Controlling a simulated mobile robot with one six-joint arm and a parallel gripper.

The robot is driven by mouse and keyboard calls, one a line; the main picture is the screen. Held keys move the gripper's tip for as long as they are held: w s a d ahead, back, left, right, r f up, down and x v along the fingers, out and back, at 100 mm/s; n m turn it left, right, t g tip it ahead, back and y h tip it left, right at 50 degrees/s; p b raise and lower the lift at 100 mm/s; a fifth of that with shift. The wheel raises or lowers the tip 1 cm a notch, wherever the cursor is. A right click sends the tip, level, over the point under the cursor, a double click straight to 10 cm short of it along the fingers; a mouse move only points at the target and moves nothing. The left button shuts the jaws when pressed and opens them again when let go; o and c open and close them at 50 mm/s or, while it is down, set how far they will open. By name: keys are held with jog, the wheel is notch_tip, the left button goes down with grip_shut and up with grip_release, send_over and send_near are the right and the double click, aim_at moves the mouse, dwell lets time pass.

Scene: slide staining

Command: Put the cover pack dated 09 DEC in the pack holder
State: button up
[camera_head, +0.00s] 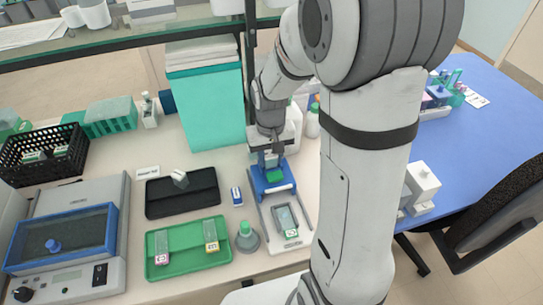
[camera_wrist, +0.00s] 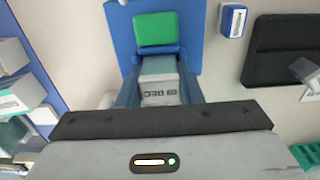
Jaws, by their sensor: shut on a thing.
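My gripper (camera_wrist: 160,88) is shut on a small grey-white pack (camera_wrist: 158,68). The pack's end label, upside down in the wrist view, appears to read 09 DEC. Just beyond it is a blue holder (camera_wrist: 196,62) with a green block (camera_wrist: 155,29) on it. In the head view my gripper (camera_head: 270,155) is over the back part of this blue holder (camera_head: 262,188). I cannot tell whether the held pack touches the holder. A small blue-and-white box (camera_head: 236,196) lies on the bench left of the holder and also shows in the wrist view (camera_wrist: 232,20).
A black tray (camera_head: 160,205) and a green tray (camera_head: 158,270) with slide-like pieces lie to the left. A grey-green bottle (camera_head: 246,238) stands in front. A clear container (camera_head: 285,218) sits on the white base near the holder.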

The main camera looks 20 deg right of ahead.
jog(key=shift+s+f, duration=0.2)
jog(key=shift+f, duration=0.2)
jog(key=o, duration=0.8)
jog(key=shift+o, duration=1.3)
jog(key=shift+r, duration=0.35)
notch_tip(320, 180, up, 8)
jog(key=shift+w+f, duration=0.1)
jog(key=shift+w, duration=0.05)
jog(key=shift+s+r, duration=0.3)
jog(key=s+r+t, duration=0.3)
jog(key=s+r, duration=0.1)
jog(key=s, duration=0.9)
jog(key=shift+s+d, duration=0.2)
jog(key=shift+s, duration=0.05)
